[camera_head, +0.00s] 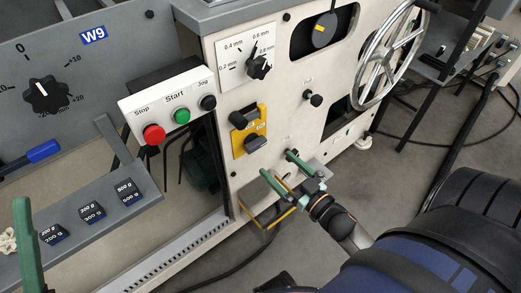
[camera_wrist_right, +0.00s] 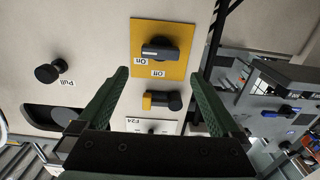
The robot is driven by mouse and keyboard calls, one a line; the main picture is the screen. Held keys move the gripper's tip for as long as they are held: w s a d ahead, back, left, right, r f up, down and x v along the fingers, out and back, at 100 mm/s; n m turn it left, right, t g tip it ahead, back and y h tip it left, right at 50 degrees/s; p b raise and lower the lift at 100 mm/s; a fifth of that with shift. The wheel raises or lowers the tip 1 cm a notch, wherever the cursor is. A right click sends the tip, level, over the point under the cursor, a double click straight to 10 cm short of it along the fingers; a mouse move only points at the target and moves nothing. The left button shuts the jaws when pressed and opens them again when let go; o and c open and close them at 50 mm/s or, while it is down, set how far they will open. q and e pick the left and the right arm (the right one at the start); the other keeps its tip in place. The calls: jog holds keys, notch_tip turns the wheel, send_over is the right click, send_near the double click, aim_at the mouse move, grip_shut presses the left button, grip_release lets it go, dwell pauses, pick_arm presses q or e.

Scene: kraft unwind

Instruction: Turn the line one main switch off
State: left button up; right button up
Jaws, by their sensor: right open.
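The main switch is a black rotary knob (camera_head: 255,143) on a yellow plate (camera_head: 239,150) on the machine's cream front panel. In the right wrist view the knob (camera_wrist_right: 160,50) has its bar lying level across the yellow plate (camera_wrist_right: 142,28), with an "On" label near the bar's left end and an "Off" label below. My right gripper (camera_head: 277,162) is open and empty, its green fingers just below the plate and apart from the knob. One green finger of my left gripper (camera_head: 27,240) shows at the lower left edge; its opening cannot be told.
A black-and-yellow handle (camera_head: 243,118) sits directly above the plate. A button box (camera_head: 172,105) with red, green and black buttons is to the left. A thickness dial (camera_head: 259,67) is above, a black pull knob (camera_head: 314,99) and handwheel (camera_head: 390,55) to the right.

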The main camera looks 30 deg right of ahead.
aim_at(258, 146)
jog(key=w, duration=0.2)
jog(key=w+b, duration=0.1)
jog(key=w, duration=0.5)
jog(key=shift+w+a+b, duration=0.1)
jog(key=shift+a+b, duration=0.2)
jog(key=shift+a, duration=0.05)
jog(key=c, duration=1.1)
jog(key=shift+c, duration=0.2)
